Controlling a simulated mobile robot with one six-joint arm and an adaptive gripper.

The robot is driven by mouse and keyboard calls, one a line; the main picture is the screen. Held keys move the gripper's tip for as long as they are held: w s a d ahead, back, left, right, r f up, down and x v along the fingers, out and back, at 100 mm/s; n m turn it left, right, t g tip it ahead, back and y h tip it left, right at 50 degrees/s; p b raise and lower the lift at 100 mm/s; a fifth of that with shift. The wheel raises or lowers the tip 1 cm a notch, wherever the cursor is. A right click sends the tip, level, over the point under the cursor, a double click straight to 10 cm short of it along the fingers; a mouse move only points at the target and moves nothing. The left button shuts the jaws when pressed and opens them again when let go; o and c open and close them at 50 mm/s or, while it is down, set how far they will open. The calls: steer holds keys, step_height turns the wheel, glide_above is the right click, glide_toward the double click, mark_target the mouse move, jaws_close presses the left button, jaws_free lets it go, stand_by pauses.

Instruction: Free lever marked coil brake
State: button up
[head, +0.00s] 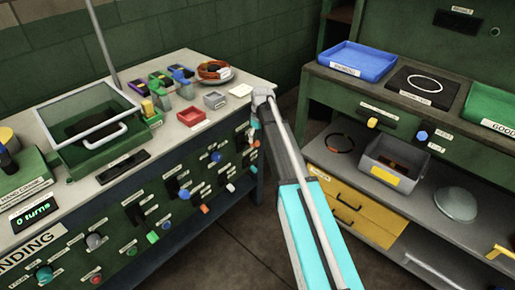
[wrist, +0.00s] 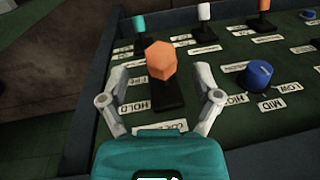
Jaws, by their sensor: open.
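An orange-knobbed lever (wrist: 161,60) stands on a black plate on the green front panel, in the middle of the wrist view. A label reading HOLD (wrist: 134,107) is beside the plate's lower left, and a partly covered label sits above it. The name label below the plate is mostly hidden by my gripper body. My gripper (wrist: 162,82) is open, with one finger on each side of the lever and visible space between. In the head view my gripper (head: 257,108) is at the bench's right end, mostly hidden by my arm.
A blue knob (wrist: 258,74) with LOW, MID and HIGH labels is close right of the lever. A white-topped lever (wrist: 203,11) and another orange lever (wrist: 264,6) stand further up the panel. A shelf unit (head: 440,225) is right of my arm; open floor lies between.

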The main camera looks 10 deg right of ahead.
mark_target(257, 141)
steer(key=shift+s+a+f+b, duration=0.1)
steer(key=shift+f+b, duration=0.6)
steer(key=shift+f, duration=0.15)
steer(key=shift+s+a+f+b, duration=0.1)
steer(key=shift+f+b, duration=0.6)
steer(key=shift+f, duration=0.15)
jaws_close()
steer(key=shift+w+d, duration=0.1)
steer(key=shift+d, duration=0.1)
steer(key=shift+a, duration=0.2)
